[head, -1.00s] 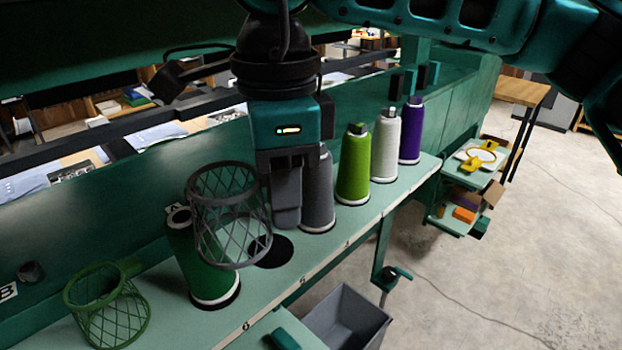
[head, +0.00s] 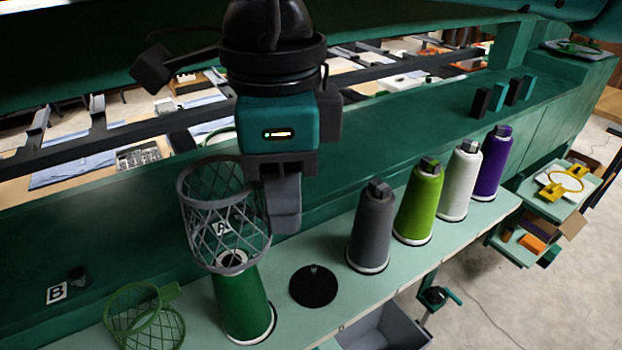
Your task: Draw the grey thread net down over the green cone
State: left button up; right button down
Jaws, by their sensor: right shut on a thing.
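My right gripper (head: 284,222) is shut on the grey thread net (head: 197,222), an open mesh tube with a ring at each end, held at its right side. The net hangs roughly upright, slightly tilted. The dark green cone (head: 245,308) stands on the pale green shelf (head: 300,325) below it. The net's lower ring overlaps the cone's top in the head view, and the top shows through the mesh. I cannot tell whether the ring is around the top or in front of it. My left gripper is not in view.
A green net (head: 145,318) stands left of the cone. An empty dark disc holder (head: 313,286) lies to its right, then grey (head: 371,230), lime (head: 418,205), white (head: 460,182) and purple (head: 492,165) cones. A grey bin (head: 385,330) is below the shelf edge.

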pick_arm(q)
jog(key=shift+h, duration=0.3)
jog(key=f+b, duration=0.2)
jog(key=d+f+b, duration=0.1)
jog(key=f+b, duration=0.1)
jog(key=b, duration=0.1)
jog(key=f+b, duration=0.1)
jog(key=b, duration=0.2)
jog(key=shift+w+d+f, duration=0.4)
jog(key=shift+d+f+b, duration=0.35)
jog(key=shift+b, duration=0.45)
pick_arm(e)
notch_tip(320, 180, down, 13)
jog(key=shift+a+r, duration=0.1)
jog(key=shift+a, duration=0.05)
pick_arm(q)
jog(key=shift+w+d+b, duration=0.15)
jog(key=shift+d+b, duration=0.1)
jog(key=shift+b, duration=0.1)
pick_arm(e)
jog(key=shift+f, duration=0.4)
pick_arm(q)
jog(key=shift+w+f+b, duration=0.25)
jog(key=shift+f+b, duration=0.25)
jog(key=shift+b, duration=0.25)
pick_arm(e)
jog(key=shift+f, duration=0.75)
